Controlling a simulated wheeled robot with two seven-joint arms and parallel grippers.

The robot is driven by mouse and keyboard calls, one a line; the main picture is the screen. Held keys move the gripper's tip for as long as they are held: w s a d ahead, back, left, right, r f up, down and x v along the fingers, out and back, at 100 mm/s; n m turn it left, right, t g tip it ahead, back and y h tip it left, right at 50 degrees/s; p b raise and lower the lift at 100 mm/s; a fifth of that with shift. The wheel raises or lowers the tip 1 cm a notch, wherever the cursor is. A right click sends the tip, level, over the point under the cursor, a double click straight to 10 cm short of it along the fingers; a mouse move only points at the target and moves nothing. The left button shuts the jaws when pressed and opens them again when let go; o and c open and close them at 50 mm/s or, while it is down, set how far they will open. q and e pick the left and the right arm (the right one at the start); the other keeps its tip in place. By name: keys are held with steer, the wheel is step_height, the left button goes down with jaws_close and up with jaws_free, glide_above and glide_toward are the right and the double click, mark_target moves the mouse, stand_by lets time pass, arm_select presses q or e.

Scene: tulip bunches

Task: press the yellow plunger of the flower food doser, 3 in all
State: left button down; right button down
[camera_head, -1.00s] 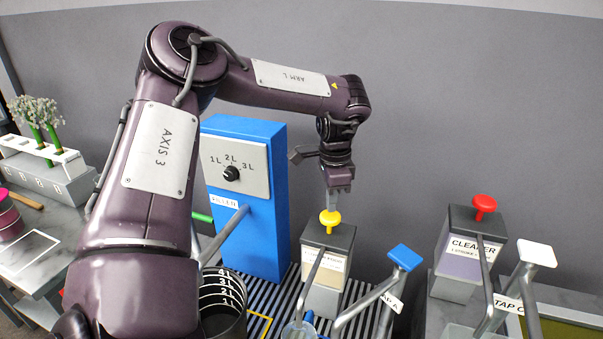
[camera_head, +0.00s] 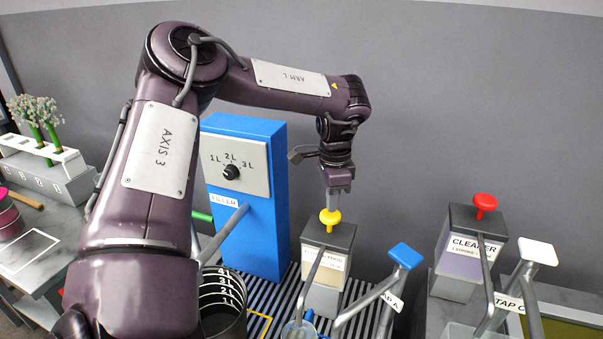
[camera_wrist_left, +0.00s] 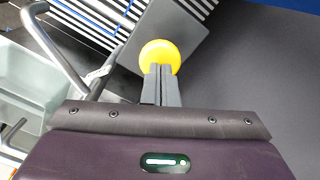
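The flower food doser (camera_head: 323,297) is a grey box with a dark top and a cream label. Its yellow plunger (camera_head: 329,217) stands up from the top on a short stem. My left gripper (camera_head: 332,208) points down over the plunger, its fingers together and empty. In the left wrist view the shut fingertips (camera_wrist_left: 161,70) overlap the edge of the yellow plunger knob (camera_wrist_left: 160,52); whether they touch it I cannot tell. My right gripper is in neither view.
A blue filler box (camera_head: 265,215) with a dial stands left of the doser. A dark bucket (camera_head: 222,322) with litre marks is in front of it. A blue-handled tap (camera_head: 404,257) and the cleaner doser (camera_head: 455,270) with a red plunger (camera_head: 484,203) are to the right.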

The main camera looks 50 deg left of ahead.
mark_target(330, 214)
arm_select(q)
steer(key=shift+f+b, duration=1.85)
steer(key=shift+f, duration=0.3)
step_height(330, 214, up, 8)
steer(key=p, duration=0.4)
steer(key=shift+f+p, duration=0.1)
steer(key=shift+p, duration=0.3)
steer(key=shift+f, duration=0.1)
steer(key=shift+s+a+r+p, duration=0.1)
steer(key=shift+a+r+p, duration=0.25)
steer(key=shift+r+p, duration=0.1)
steer(key=f+t+h, duration=0.1)
steer(key=f+t, duration=0.1)
steer(key=f+t+h, duration=0.2)
steer(key=t, duration=0.1)
steer(key=shift+s+d, duration=0.1)
steer(key=shift+d, duration=0.1)
